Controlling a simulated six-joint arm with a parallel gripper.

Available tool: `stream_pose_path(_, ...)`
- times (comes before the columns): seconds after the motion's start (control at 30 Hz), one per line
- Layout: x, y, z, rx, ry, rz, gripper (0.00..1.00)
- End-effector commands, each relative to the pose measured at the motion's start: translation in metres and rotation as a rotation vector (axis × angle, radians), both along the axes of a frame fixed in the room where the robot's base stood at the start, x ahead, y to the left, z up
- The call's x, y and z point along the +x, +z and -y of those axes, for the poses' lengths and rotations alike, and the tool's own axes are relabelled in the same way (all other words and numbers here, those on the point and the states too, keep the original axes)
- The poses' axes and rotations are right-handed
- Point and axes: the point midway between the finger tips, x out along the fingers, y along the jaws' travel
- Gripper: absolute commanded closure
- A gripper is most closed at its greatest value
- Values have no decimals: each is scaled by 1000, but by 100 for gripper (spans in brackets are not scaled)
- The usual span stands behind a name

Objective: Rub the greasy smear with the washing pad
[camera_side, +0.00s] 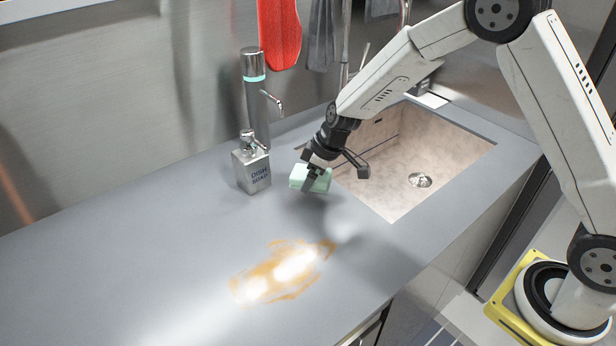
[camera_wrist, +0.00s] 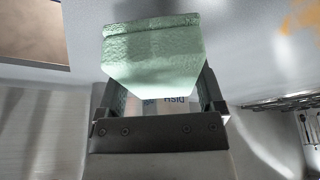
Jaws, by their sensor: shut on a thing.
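The washing pad (camera_side: 299,177) is a pale green block, held near the left edge of the sink. It also fills the middle of the wrist view (camera_wrist: 155,55). My gripper (camera_side: 318,180) is shut on the pad, with a finger on either side of it. The pad appears to be above the counter; the exact gap is hard to tell. The greasy smear (camera_side: 283,272) is an orange-brown patch with bright glare on the grey counter, in front of the pad and apart from it. Part of the smear shows at the wrist view's upper right (camera_wrist: 303,18).
A metal dish soap dispenser (camera_side: 251,170) stands left of my gripper, with a tall metal tap (camera_side: 256,100) behind it. The sink (camera_side: 405,180) opens to the right. A red mitt (camera_side: 279,35) and dark cloths hang at the back. The counter (camera_side: 130,250) is clear at the left.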

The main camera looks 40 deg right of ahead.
Motion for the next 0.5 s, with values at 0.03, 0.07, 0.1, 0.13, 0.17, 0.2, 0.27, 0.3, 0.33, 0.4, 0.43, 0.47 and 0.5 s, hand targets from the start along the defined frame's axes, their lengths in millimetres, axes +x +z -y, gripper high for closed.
stream_pose_path(0.03, -4, 2, -20, 1, 52, -1, 60)
stream_pose_path(0.07, -7, 3, -30, 0, 82, -2, 60)
stream_pose_path(0.1, -10, 5, -43, 1, 120, -1, 60)
stream_pose_path(0.13, -13, 6, -53, 1, 150, -1, 60)
stream_pose_path(0.17, -17, 7, -63, 1, 180, 0, 60)
stream_pose_path(0.2, -21, 9, -76, 2, 218, -1, 60)
stream_pose_path(0.27, -29, 11, -96, 2, 278, -1, 60)
stream_pose_path(0.3, -34, 12, -108, 2, 318, -1, 60)
stream_pose_path(0.33, -39, 14, -118, 2, 349, 0, 60)
stream_pose_path(0.4, -49, 17, -140, 3, 418, 0, 60)
stream_pose_path(0.43, -55, 18, -149, 3, 448, 0, 60)
stream_pose_path(0.47, -60, 19, -158, 5, 477, 0, 60)
stream_pose_path(0.5, -67, 20, -170, 6, 517, 0, 60)
